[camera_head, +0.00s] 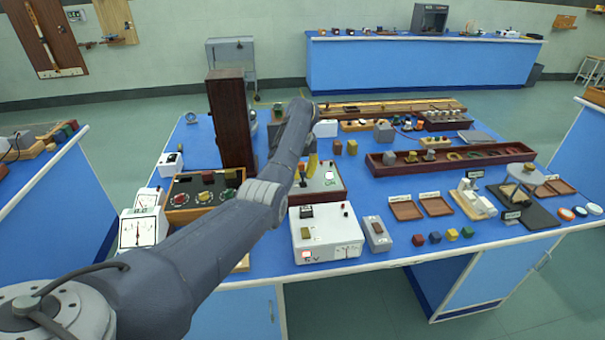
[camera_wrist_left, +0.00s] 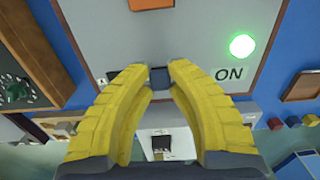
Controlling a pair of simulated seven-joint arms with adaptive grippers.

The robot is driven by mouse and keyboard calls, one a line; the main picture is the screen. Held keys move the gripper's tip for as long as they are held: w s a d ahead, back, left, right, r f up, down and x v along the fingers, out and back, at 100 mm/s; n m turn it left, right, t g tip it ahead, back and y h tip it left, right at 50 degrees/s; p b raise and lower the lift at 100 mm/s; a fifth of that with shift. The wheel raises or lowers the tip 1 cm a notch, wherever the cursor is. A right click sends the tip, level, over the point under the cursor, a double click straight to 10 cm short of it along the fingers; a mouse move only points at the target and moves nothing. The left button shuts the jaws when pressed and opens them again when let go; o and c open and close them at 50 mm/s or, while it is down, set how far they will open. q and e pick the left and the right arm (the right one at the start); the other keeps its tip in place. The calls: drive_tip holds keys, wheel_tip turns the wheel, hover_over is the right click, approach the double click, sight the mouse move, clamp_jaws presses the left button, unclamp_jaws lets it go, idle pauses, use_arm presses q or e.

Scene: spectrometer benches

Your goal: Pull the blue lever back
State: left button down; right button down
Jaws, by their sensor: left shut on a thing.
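The blue lever (camera_wrist_left: 159,78) shows in the left wrist view as a small dark blue-grey block on a grey panel. My left gripper (camera_wrist_left: 160,72) has its yellow fingertips shut on it from both sides. A round lamp (camera_wrist_left: 242,46) glows green on the panel, beside an ON label (camera_wrist_left: 228,74). In the head view my left gripper (camera_head: 310,168) is over the panel box (camera_head: 325,188), which has dark reddish sides. There my arm hides the lever and most of the gripper. My right gripper is not in view.
A white power supply (camera_head: 325,250) stands just in front of the panel box. A wooden box with knobs (camera_head: 182,215) is to its left. A tall dark wooden block (camera_head: 232,122) stands behind on the left.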

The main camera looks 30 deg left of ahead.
sight(303, 181)
use_arm(q)
drive_tip(key=shift+s+d, duration=0.1)
idle(0.5)
drive_tip(key=shift+s+d+t+y, duration=0.35)
drive_tip(key=shift+t+y, duration=0.25)
drive_tip(key=shift+t, duration=0.25)
drive_tip(key=shift+s+d+t+y, duration=0.3)
drive_tip(key=shift+t+y, duration=0.3)
drive_tip(key=shift+t, duration=0.25)
drive_tip(key=shift+s+d+f+t+y, duration=0.15)
drive_tip(key=shift+s+t+y, duration=0.3)
drive_tip(key=shift+t+y, duration=0.5)
drive_tip(key=shift+s+d+f+t+y, duration=0.1)
drive_tip(key=shift+s+d+t+y, duration=0.15)
drive_tip(key=shift+s+t+y, duration=0.6)
drive_tip(key=shift+w+t, duration=0.35)
drive_tip(key=shift+t, duration=0.05)
drive_tip(key=c, duration=1.3)
unclamp_jaws()
drive_tip(key=shift+r, duration=0.15)
wheel_tip(303, 181, up, 10)
drive_tip(key=shift+f, duration=0.1)
